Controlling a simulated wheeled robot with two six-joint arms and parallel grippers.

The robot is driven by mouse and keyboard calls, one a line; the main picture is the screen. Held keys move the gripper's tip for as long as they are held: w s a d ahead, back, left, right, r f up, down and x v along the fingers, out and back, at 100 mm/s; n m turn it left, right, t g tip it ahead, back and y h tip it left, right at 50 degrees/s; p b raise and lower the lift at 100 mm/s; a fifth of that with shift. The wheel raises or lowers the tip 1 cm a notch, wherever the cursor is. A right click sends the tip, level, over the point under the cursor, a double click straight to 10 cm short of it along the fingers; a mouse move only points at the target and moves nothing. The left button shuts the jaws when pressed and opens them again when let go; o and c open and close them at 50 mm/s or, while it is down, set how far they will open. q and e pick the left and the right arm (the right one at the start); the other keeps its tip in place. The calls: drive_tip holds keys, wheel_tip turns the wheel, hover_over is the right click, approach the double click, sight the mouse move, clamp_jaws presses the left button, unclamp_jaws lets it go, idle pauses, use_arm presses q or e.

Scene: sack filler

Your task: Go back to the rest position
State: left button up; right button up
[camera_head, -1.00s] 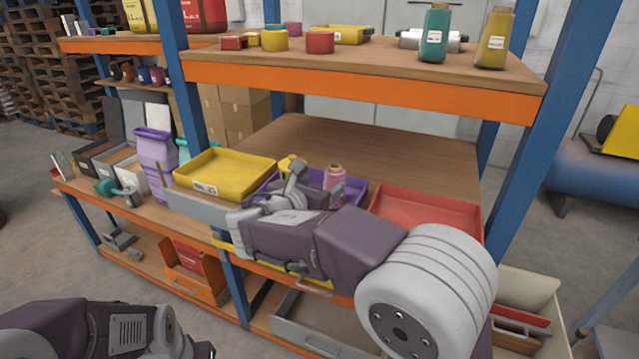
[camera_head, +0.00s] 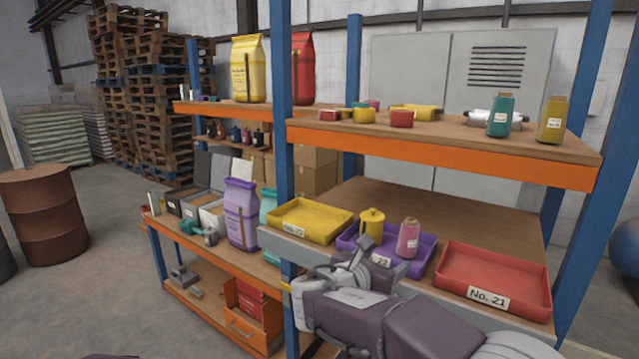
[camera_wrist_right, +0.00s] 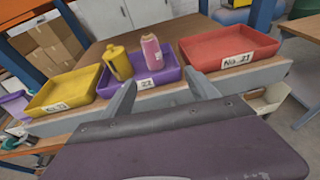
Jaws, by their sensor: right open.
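My right gripper (camera_head: 362,262) is open and empty, in front of the purple tray (camera_head: 421,262) on the middle shelf. In the right wrist view its two fingers (camera_wrist_right: 164,94) stand apart with nothing between them. The purple tray, labelled 22, holds a yellow can (camera_head: 371,226) and a pink bottle (camera_head: 408,238), both upright. They also show in the wrist view, the can (camera_wrist_right: 118,63) left of the bottle (camera_wrist_right: 152,52). My left gripper is not in view.
A yellow tray (camera_head: 312,222) stands left of the purple one, and an empty red tray (camera_head: 495,279), No. 21, right of it. Blue rack posts (camera_head: 283,120) and the orange-edged upper shelf (camera_head: 440,145) enclose the space. A purple sack (camera_head: 241,214) stands on the left bench.

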drive_tip(key=w+d+m+g, duration=0.1)
drive_tip(key=d, duration=0.4)
drive_tip(key=s+d+f+m+g, duration=0.65)
drive_tip(key=s+d+f, duration=0.45)
drive_tip(key=f, duration=0.2)
drive_tip(key=s+a+f+m+g+y, duration=0.1)
drive_tip(key=s+f+m+g+y, duration=0.25)
drive_tip(key=s+f+m, duration=0.35)
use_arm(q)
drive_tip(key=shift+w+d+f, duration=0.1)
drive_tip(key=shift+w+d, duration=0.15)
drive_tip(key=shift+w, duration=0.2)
use_arm(e)
drive_tip(key=s+a+f+m+y, duration=0.5)
drive_tip(key=a+m, duration=0.4)
drive_tip(key=m, duration=0.5)
wheel_tip(320, 180, down, 3)
drive_tip(key=shift+s+a+r+y, duration=0.1)
drive_tip(key=shift+s+a+y, duration=0.3)
drive_tip(key=shift+s, duration=0.15)
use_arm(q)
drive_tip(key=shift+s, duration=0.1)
